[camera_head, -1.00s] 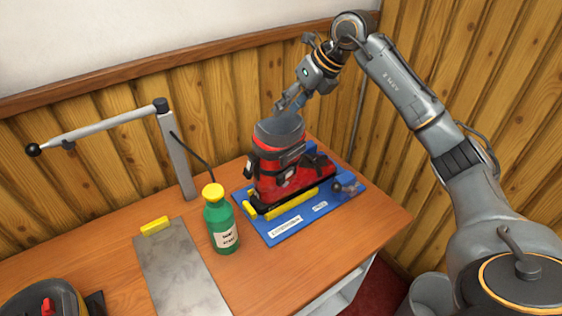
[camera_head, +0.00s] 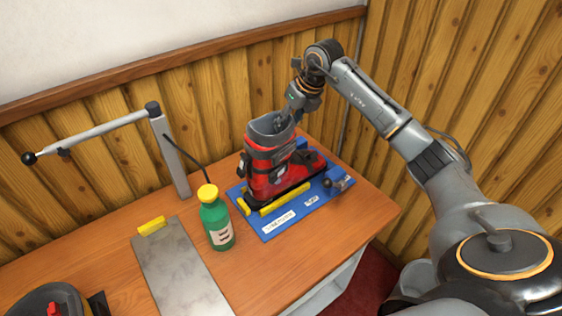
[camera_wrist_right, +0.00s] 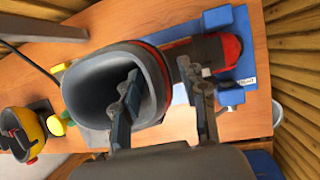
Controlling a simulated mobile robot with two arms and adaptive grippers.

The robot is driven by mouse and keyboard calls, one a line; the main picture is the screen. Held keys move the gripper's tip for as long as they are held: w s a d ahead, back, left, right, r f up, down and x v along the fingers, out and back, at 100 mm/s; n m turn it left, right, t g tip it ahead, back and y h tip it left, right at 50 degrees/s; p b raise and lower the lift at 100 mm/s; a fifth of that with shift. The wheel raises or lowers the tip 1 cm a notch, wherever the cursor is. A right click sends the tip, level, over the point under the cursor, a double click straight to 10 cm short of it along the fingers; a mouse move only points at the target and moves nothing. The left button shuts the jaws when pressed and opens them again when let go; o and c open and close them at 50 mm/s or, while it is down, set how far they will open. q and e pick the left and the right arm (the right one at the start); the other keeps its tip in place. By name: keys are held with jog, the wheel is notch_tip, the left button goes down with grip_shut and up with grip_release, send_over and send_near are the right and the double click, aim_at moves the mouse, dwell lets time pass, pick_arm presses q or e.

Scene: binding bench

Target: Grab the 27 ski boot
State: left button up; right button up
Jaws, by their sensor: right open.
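The red and black ski boot (camera_head: 270,168) with a grey cuff stands upright on a blue base plate (camera_head: 262,222) at the right end of the bench. No size number is readable on it. My right gripper (camera_head: 283,120) is at the top of the boot, partly hidden by the cuff. In the right wrist view, the open jaws (camera_wrist_right: 158,75) straddle the toe-side wall of the cuff (camera_wrist_right: 90,92). One finger lies over the dark opening and the other is outside, over the toe side. I cannot tell whether they touch the boot. My left gripper is not in view.
A green bottle with a yellow cap (camera_head: 217,222) stands just left of the plate. A grey post with a horizontal arm (camera_head: 172,155) is behind it. A metal sheet (camera_head: 180,270) lies in front. A dark round object (camera_head: 40,302) sits at lower left. Wood-panelled walls are close behind.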

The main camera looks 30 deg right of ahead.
jog(key=p+x, duration=0.1)
jog(key=x, duration=0.2)
jog(key=shift+w+f, duration=0.1)
jog(key=shift+w, duration=0.1)
jog(key=shift+c, duration=0.5)
grip_shut()
jog(key=shift+r, duration=0.3)
